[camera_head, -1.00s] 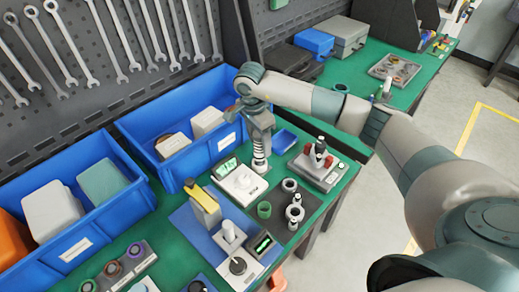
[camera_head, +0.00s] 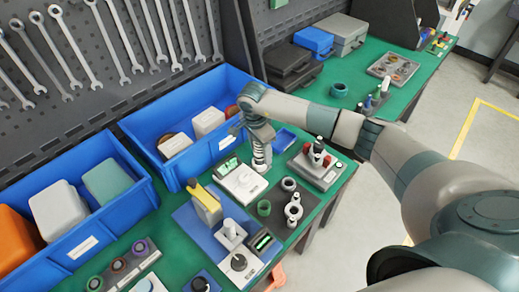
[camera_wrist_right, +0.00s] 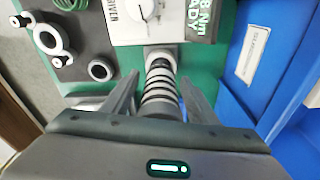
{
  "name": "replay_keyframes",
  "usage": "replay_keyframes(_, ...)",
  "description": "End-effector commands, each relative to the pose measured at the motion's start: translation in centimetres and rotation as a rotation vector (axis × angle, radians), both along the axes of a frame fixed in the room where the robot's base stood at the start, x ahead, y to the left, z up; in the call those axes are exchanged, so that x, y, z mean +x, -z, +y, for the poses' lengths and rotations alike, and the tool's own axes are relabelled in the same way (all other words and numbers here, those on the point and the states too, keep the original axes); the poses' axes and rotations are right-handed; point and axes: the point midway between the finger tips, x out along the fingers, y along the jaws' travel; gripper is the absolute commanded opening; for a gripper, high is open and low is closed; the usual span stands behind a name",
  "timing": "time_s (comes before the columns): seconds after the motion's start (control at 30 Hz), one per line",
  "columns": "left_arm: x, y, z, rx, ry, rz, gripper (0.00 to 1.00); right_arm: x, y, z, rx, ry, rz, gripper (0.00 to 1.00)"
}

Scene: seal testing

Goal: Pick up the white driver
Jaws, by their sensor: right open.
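The white driver (camera_wrist_right: 160,94), with a white and dark ringed body, lies between the two fingers of my right gripper (camera_wrist_right: 159,88) in the right wrist view. The fingers stand apart, one on each side of it; contact is not clear. In the head view the driver's ringed part (camera_head: 262,155) shows below my right gripper (camera_head: 259,133), beside a white torque tester (camera_head: 243,180). The driver's upper end is hidden by the gripper. My left gripper is not in view.
Blue bins (camera_head: 212,157) stand behind the gripper. A small blue tray (camera_head: 285,138) and a grey stand with red-and-black tools (camera_head: 318,166) are to the right. The bench is crowded here.

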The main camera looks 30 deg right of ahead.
Motion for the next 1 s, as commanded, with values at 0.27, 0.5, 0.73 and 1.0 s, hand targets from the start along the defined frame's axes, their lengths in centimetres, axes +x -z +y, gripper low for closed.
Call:
replay_keyframes(0.27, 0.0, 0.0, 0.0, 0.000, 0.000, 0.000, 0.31, 0.0, 0.0, 0.0, 0.000, 0.000, 0.000, 0.05)
replay_keyframes(0.5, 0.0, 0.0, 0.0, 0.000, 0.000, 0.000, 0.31, 0.1, -0.2, 0.0, 0.000, 0.000, -0.002, 0.04)
replay_keyframes(0.73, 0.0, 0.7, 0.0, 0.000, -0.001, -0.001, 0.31, 0.2, -0.9, 0.0, 0.001, -0.001, -0.005, 0.04)
replay_keyframes(1.0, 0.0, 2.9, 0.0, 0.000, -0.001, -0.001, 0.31, 0.1, -4.2, -0.2, -0.001, 0.000, -0.008, 0.04)
